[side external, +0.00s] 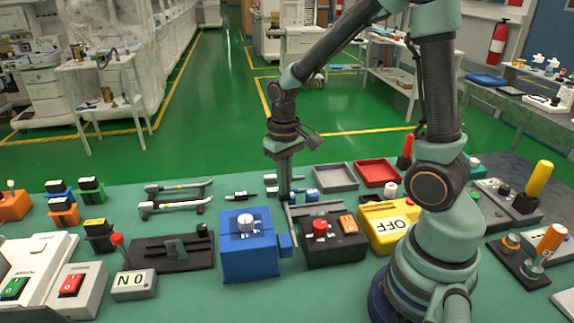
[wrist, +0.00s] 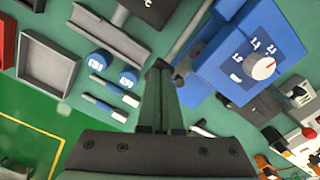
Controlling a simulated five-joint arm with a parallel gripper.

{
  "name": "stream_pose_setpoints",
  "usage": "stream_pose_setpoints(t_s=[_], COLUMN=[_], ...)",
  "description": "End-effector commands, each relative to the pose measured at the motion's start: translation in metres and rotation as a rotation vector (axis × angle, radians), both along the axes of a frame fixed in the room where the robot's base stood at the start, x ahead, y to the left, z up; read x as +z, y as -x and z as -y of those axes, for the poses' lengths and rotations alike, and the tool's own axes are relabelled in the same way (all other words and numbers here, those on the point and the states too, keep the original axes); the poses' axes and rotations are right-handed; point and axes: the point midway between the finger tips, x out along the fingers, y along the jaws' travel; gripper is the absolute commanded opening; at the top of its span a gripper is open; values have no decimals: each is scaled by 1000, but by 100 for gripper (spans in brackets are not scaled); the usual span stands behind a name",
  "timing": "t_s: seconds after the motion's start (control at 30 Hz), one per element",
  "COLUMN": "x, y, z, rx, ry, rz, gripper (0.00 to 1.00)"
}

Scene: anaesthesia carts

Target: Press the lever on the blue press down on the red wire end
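The blue press (side external: 249,255) is a blue box with a white dial on top and a smaller blue block on its right side. It also shows at the upper right of the wrist view (wrist: 215,70). A grey bar (wrist: 192,30), possibly its lever, runs along its side, and part of it shows in the side view (side external: 291,218). My gripper (side external: 284,196) points down just behind the right side of the press. Its fingers (wrist: 158,68) look closed together with nothing between them. I cannot make out a red wire end in either view.
A black box with a red button (side external: 334,245) stands right of the press, then a yellow OFF box (side external: 388,236). A black lever base (side external: 172,254) is at its left. Behind lie small blue-and-white cylinders (wrist: 100,60), a grey tray (side external: 336,178) and a red tray (side external: 377,172).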

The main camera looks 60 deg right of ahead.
Motion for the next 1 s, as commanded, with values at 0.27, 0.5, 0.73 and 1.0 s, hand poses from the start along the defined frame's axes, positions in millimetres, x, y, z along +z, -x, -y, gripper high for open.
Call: stream_pose_setpoints(t_s=[0.27,0.5,0.73,1.0], x=[27,49,65,67], y=[-3,-3,-3,-2], z=[1,1,1,1], rx=[-1,-1,-1,-1], ry=[2,2,2,1], rz=[10,12,10,9], gripper=[0,0,0,0])
